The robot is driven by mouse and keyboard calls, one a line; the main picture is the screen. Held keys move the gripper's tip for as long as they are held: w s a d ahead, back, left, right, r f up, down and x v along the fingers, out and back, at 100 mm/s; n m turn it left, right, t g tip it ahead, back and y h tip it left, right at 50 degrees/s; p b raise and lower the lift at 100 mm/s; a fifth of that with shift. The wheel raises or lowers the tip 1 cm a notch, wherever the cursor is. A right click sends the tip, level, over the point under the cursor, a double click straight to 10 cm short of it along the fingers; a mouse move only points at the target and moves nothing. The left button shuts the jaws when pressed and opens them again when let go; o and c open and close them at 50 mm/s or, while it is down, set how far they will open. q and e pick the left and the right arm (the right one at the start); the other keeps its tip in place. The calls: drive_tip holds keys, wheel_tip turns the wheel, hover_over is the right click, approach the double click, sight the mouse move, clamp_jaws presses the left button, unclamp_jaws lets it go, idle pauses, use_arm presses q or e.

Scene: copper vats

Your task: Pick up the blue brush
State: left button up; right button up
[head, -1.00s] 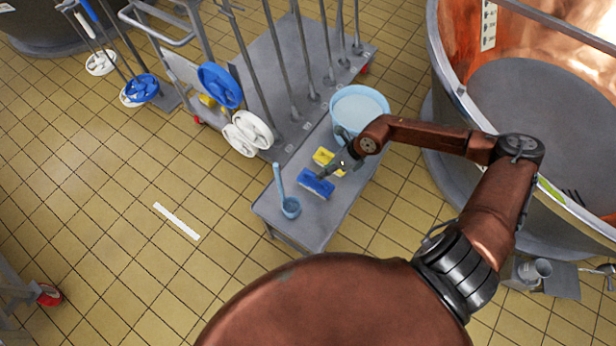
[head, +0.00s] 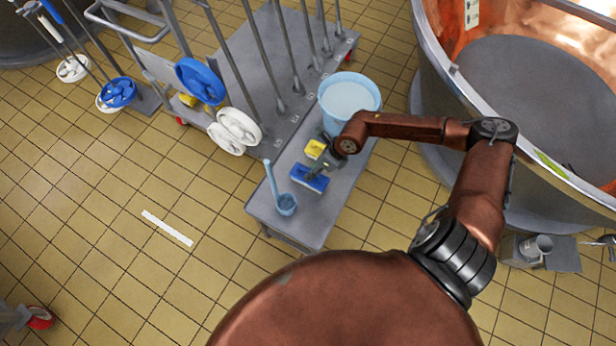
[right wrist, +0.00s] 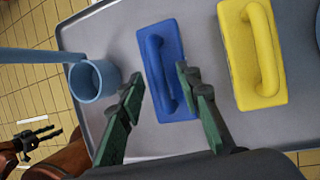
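The blue brush (head: 312,181) lies on the grey tray table, handle up.
A yellow brush (head: 314,148) lies just beside the blue one. A light blue ladle (head: 286,203) stands on the table (head: 305,228) on the other side. A blue bucket (head: 350,98) stands behind. A copper vat (head: 438,62) is to the right.

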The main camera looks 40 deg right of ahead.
clamp_jaws()
idle(0.4)
idle(0.4)
